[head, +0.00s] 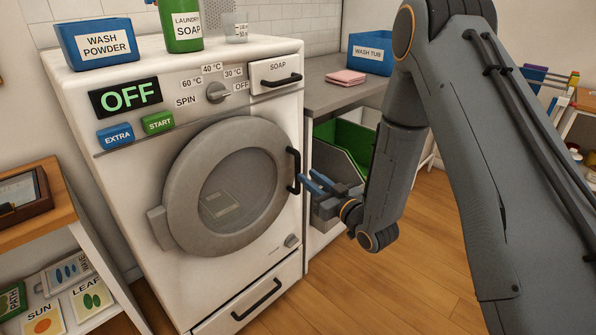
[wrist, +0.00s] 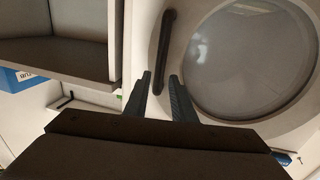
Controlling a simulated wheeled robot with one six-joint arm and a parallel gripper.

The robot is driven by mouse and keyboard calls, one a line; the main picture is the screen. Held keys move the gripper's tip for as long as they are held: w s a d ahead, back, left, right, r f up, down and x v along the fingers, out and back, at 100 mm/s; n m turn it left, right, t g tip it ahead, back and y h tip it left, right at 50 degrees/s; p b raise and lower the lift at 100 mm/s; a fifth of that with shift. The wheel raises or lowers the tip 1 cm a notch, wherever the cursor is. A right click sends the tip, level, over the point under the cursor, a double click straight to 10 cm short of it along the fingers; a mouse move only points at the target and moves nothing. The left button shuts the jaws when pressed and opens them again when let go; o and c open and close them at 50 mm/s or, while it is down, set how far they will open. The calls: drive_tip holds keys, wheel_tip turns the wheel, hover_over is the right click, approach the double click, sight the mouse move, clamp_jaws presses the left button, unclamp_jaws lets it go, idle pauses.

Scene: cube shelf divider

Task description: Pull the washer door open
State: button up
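The white washer (head: 130,185) stands at left centre with its round grey door (head: 180,205) shut. A black upright bar handle (head: 293,160) is on the door's right side. The handle (wrist: 166,45) and door glass (wrist: 250,60) also show in the wrist view. My gripper (head: 308,182) is just right of the handle's lower part, its blue fingers pointing at it. In the wrist view my gripper (wrist: 160,76) is open, and the handle's lower end lies between the two fingers in the picture. Whether the fingertips reach around the bar or touch it, I cannot tell.
A grey counter (head: 325,95) with a pink cloth (head: 345,77) and blue wash tub (head: 370,55) stands right of the washer. Green and grey bins (head: 350,140) sit below it. A wooden shelf (head: 55,215) stands at left. The floor (head: 410,265) in front is clear.

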sight(299, 169)
drive_tip(key=x, duration=0.7)
clamp_jaws()
